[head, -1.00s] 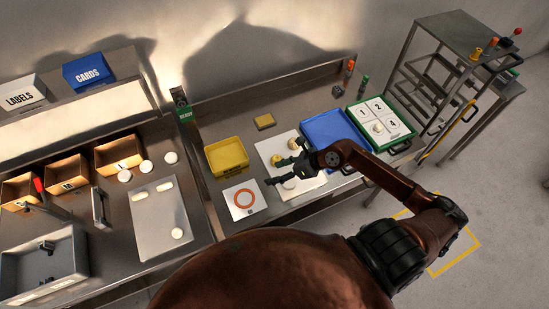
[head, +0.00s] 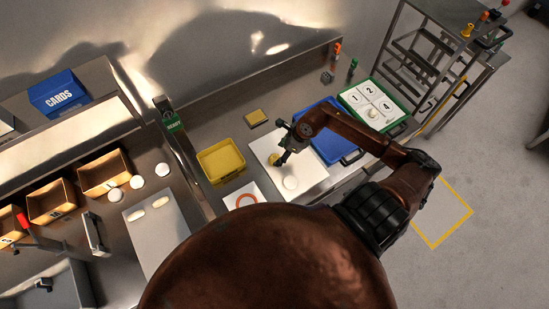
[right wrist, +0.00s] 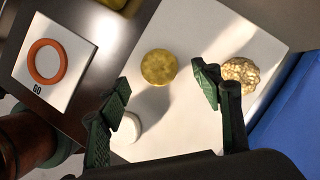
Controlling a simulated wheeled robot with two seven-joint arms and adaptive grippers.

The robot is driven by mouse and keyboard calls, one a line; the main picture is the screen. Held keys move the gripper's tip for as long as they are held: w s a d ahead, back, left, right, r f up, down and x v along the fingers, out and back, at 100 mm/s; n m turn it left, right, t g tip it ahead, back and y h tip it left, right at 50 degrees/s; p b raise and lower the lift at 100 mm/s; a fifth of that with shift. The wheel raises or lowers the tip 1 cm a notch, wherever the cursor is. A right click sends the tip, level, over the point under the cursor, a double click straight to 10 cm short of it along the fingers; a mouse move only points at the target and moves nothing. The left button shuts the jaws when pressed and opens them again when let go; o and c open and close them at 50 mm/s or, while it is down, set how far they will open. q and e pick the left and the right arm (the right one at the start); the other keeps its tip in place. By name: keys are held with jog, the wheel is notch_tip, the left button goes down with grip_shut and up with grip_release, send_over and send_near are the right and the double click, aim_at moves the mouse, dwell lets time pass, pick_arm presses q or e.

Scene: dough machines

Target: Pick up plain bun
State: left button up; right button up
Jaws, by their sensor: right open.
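A smooth, pale round bun (head: 291,183) lies on the white board (head: 315,178). It also shows in the right wrist view (right wrist: 126,128), partly behind a finger. A yellowish round bun (right wrist: 159,67) lies on the same board, between the fingers as the right wrist view shows it. A speckled bun (right wrist: 240,74) lies by the other finger and is hard to make out in the head view. My right gripper (head: 284,148) is above the board, open, with nothing between its fingers (right wrist: 165,105). My left gripper is not in view.
A yellow tray (head: 238,173) and a card with an orange ring (right wrist: 80,58) lie left of the board. A blue tray (head: 327,155) and a green-rimmed numbered tray (head: 399,104) lie right. More pale pieces (head: 138,182) lie on the left counter by cardboard boxes (head: 104,178).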

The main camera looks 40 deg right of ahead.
aim_at(276, 157)
jog(key=p+x, duration=0.1)
jog(key=x, duration=0.2)
jog(key=shift+a+f, duration=0.2)
jog(key=shift+f, duration=0.1)
jog(key=shift+w+f, duration=0.1)
jog(key=shift+f, duration=0.5)
jog(key=c, duration=1.2)
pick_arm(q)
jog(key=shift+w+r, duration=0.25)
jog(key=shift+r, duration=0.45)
pick_arm(e)
jog(key=shift+c, duration=0.3)
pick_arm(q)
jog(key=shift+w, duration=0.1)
pick_arm(e)
jog(key=shift+r, duration=0.1)
